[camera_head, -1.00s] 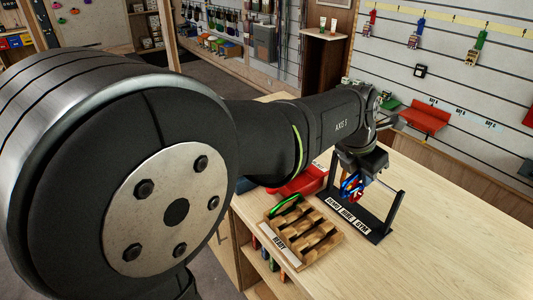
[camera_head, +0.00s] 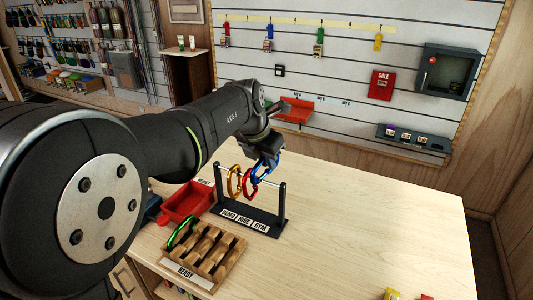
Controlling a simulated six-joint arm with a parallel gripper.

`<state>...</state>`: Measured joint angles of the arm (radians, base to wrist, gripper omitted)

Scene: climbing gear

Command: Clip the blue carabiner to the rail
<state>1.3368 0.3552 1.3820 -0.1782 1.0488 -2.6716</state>
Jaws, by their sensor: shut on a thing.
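My gripper (camera_head: 270,149) is shut on the blue carabiner (camera_head: 264,169), which hangs tilted below the jaws. The black rail stand (camera_head: 262,222) stands on the table, with a thin bar between two posts and labels DEMO, HIRE and GYM on its base. A gold carabiner (camera_head: 233,182) and a red carabiner (camera_head: 250,185) hang on the bar. The blue carabiner is at the bar's right part, just right of the red one, above the GYM side. Its lower end overlaps the bar in the picture. I cannot tell whether it is around the bar or in front of it.
A wooden slotted tray (camera_head: 205,262) labelled READY holds a green carabiner (camera_head: 181,232) at its left. A red tray (camera_head: 186,203) stands behind it. The table (camera_head: 380,225) is clear to the right, apart from small coloured items at the front edge.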

